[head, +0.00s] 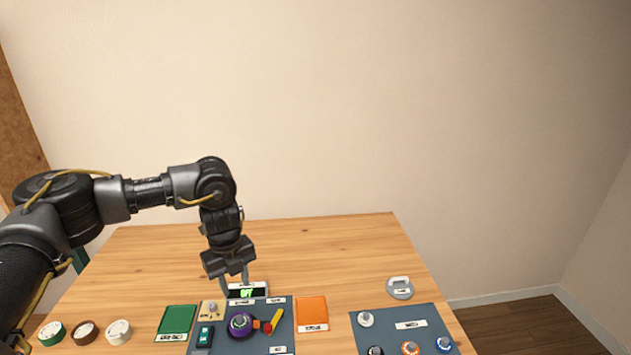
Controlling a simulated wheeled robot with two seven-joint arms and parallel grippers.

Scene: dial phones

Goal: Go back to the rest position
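My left arm comes in from the left and bends down over the table. My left gripper (236,284) points down, its two fingers apart with nothing visible between them. In front is a blue-grey mat (259,343) with a purple dial (240,325), a red and yellow piece (273,321) and a teal device (205,337). My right gripper is not in view.
A green tile (176,320) and an orange tile (312,311) flank the mat. Several round knobs (118,330) sit front left. Another mat (405,326) with several dials lies right, a grey disc (400,289) behind it. The wooden table's back (340,245) is mostly clear.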

